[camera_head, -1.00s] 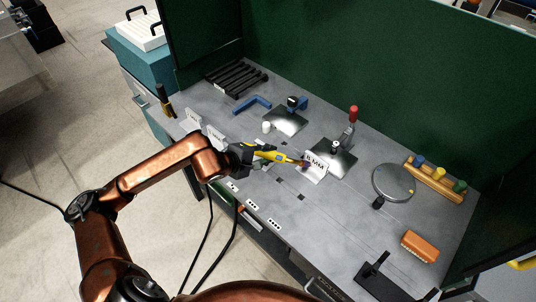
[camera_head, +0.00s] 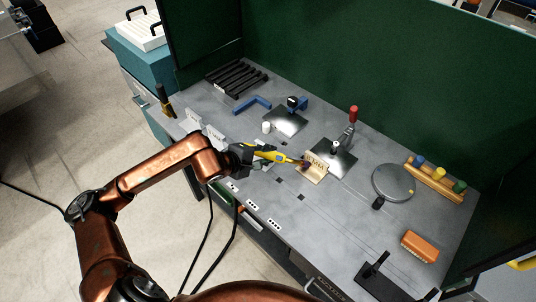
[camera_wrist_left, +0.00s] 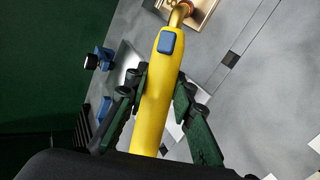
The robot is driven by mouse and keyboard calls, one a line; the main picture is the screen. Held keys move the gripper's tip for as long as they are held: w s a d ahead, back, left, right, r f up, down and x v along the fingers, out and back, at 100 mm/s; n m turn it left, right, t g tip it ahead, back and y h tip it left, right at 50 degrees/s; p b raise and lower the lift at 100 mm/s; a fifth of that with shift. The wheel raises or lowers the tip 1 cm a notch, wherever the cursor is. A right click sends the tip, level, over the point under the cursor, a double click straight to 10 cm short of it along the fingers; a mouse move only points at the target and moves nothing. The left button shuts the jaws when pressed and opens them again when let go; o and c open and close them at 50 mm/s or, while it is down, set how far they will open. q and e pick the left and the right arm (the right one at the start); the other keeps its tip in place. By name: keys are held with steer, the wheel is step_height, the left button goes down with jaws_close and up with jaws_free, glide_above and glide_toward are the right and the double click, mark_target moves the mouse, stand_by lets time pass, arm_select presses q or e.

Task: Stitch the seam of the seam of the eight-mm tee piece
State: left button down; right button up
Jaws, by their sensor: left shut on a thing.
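My left gripper (camera_head: 258,154) is shut on a yellow welding torch (camera_head: 276,157) with a blue button, held above the bench. In the left wrist view my two dark green fingers (camera_wrist_left: 160,82) lie on either side of the torch's yellow body (camera_wrist_left: 151,108). The eight-mm tee piece (camera_head: 316,174), an upright labelled plate on a flat base, stands on the bench. The torch's copper nozzle (camera_wrist_left: 180,11) is at the tee piece, which shows partly in the wrist view (camera_wrist_left: 205,12). The nozzle hides the seam, and I cannot tell whether it touches. My right gripper is not in view.
Behind the tee piece is a red-handled clamp (camera_head: 351,126) on a shiny plate (camera_head: 333,160). A round grey disc (camera_head: 393,182) and an orange block (camera_head: 419,246) are to the right. Two other labelled plates (camera_head: 215,137) stand at left. A green screen (camera_head: 350,70) closes the back.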

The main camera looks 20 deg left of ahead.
mark_target(279, 161)
arm_select(q)
steer(key=shift+s+d+r, duration=0.15)
steer(key=shift+s+d, duration=0.1)
steer(key=shift+d, duration=0.5)
stand_by(0.9)
steer(key=shift+s+d+b, duration=0.25)
steer(key=shift+d, duration=0.45)
steer(key=shift+s+d+b, duration=0.2)
steer(key=shift+s+d, duration=0.05)
steer(key=shift+d, duration=0.45)
stand_by(1.2)
steer(key=shift+s+a+r, duration=0.1)
stand_by(1.2)
stand_by(0.4)
steer(key=shift+s+a+r, duration=0.15)
steer(key=shift+s+r, duration=0.25)
steer(key=shift+r, duration=0.15)
steer(key=p+v, duration=0.1)
steer(key=v, duration=0.1)
steer(key=p+v, duration=0.1)
steer(key=v, duration=0.1)
steer(key=shift+r, duration=0.4)
steer(key=shift+w+f, duration=0.1)
